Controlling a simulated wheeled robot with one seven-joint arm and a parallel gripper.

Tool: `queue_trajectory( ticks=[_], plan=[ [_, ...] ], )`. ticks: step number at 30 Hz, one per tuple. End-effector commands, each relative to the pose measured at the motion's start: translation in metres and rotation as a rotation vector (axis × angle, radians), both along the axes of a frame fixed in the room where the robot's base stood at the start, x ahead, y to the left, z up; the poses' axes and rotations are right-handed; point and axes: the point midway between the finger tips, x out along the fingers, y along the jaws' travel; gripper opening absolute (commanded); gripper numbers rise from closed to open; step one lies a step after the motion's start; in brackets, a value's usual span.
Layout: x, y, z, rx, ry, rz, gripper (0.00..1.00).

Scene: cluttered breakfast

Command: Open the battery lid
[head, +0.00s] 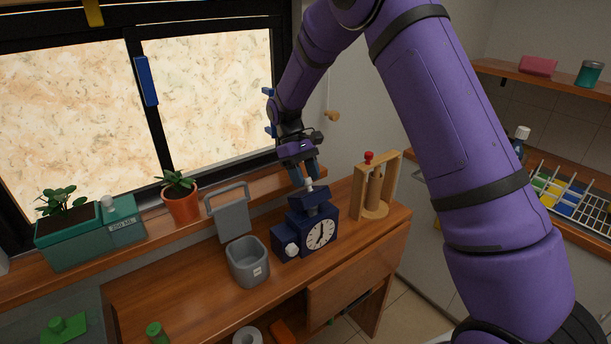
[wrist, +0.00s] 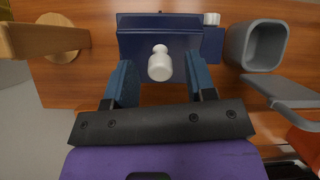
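A dark blue clock (head: 293,241) with a round white dial (head: 321,234) stands on the wooden counter. A raised dark blue block on its top, with a small white knob (head: 309,186), looks like the battery lid, and it sits closed on the clock. In the wrist view the white knob (wrist: 160,66) lies between my two blue fingers, with a gap on each side. My gripper (head: 307,174) is open and points down just above the clock. Whether the fingertips reach down to the knob's height is hard to tell.
A grey square cup (head: 248,263) stands just left of the clock, with a grey handled panel (head: 231,216) behind it. A wooden stand (head: 389,180) with a red knob is to the right. A potted plant (head: 181,203) sits on the sill.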

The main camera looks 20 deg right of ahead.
Motion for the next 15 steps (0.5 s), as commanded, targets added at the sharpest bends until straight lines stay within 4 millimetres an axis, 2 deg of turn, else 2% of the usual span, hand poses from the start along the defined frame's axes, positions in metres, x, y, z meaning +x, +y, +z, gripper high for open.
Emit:
queue_trajectory(
  ticks=[5,13,15],
  plan=[
    [0.0,0.0,0.004,0.0,-0.001,0.0,0.51],
    [0.001,0.0,0.039,0.001,-0.004,-0.001,0.51],
    [-0.015,0.0,0.038,0.0,0.001,0.0,0.51]
  ],
)
